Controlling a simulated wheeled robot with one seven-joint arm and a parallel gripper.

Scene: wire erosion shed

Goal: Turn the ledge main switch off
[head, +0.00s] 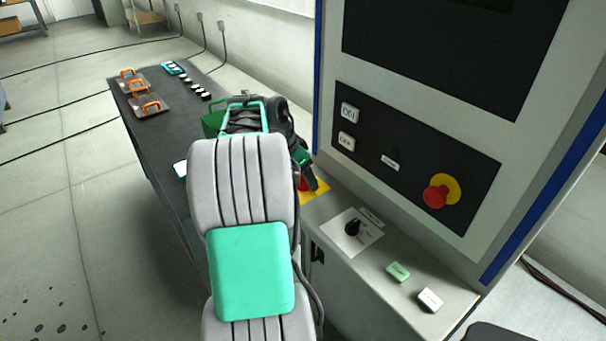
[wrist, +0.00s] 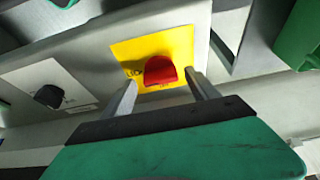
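The ledge main switch is a red knob (wrist: 160,71) on a square yellow plate (wrist: 185,43). In the head view the red knob (head: 305,184) is partly hidden behind my arm and gripper. My gripper (head: 313,184) is right at the switch, low over the ledge. In the wrist view the two fingers of my gripper (wrist: 163,80) are apart, one on each side of the knob, with small gaps visible. I cannot tell how deep the knob sits between them. The lettering beside the knob is too small to read surely.
A black rotary knob (head: 353,225) on a white plate sits nearby on the ledge, with a green button (head: 398,271) and a white button (head: 429,299). A red emergency stop (head: 436,196) is on the upright panel. A dark bench (head: 152,142) holds parts at left.

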